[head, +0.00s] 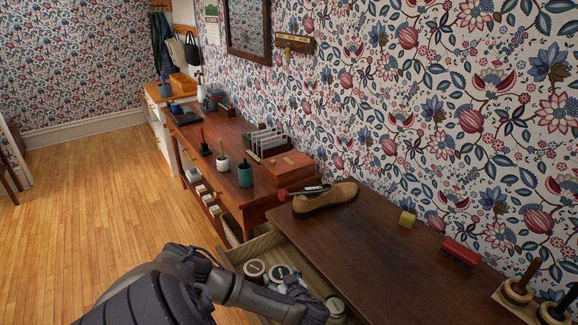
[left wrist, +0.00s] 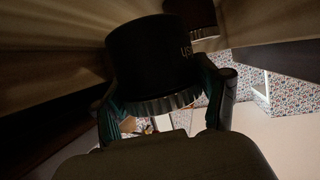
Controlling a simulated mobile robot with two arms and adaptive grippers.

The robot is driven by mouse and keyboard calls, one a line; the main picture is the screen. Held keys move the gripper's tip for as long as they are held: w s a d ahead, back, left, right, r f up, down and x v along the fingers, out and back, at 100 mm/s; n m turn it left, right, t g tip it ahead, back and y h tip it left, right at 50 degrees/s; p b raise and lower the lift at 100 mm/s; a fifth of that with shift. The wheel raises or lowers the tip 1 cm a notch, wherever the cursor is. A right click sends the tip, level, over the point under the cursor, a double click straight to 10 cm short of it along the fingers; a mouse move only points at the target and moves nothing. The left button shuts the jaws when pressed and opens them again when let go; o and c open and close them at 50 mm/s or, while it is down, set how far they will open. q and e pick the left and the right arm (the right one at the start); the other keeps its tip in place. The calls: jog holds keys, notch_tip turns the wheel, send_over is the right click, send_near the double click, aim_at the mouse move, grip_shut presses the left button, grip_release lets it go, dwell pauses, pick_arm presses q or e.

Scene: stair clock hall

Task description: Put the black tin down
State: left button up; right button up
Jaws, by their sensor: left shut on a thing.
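The black tin (left wrist: 150,48) fills the upper middle of the left wrist view, dark, with a ribbed silvery edge and part of a pale label. My left gripper (left wrist: 165,100) is shut on it, one finger on each side. In the head view my left arm reaches into an open wooden drawer (head: 232,256), and my left gripper (head: 300,294) is low inside it. The black tin cannot be made out there, hidden by my arm. Whether it touches the drawer floor cannot be told. My right gripper is not in view.
Pale-lidded tins (head: 254,269) stand in the drawer close around my gripper; another (head: 336,307) is at its near end.

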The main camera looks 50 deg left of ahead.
pick_arm(q)
jog(key=f, duration=0.3)
jog(key=shift+a+f, duration=0.25)
jog(key=shift+f, duration=0.65)
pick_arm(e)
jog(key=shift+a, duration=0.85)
pick_arm(q)
jog(key=o, duration=0.9)
jog(key=shift+c, duration=0.2)
jog(key=o, duration=0.3)
jog(key=shift+o, duration=0.2)
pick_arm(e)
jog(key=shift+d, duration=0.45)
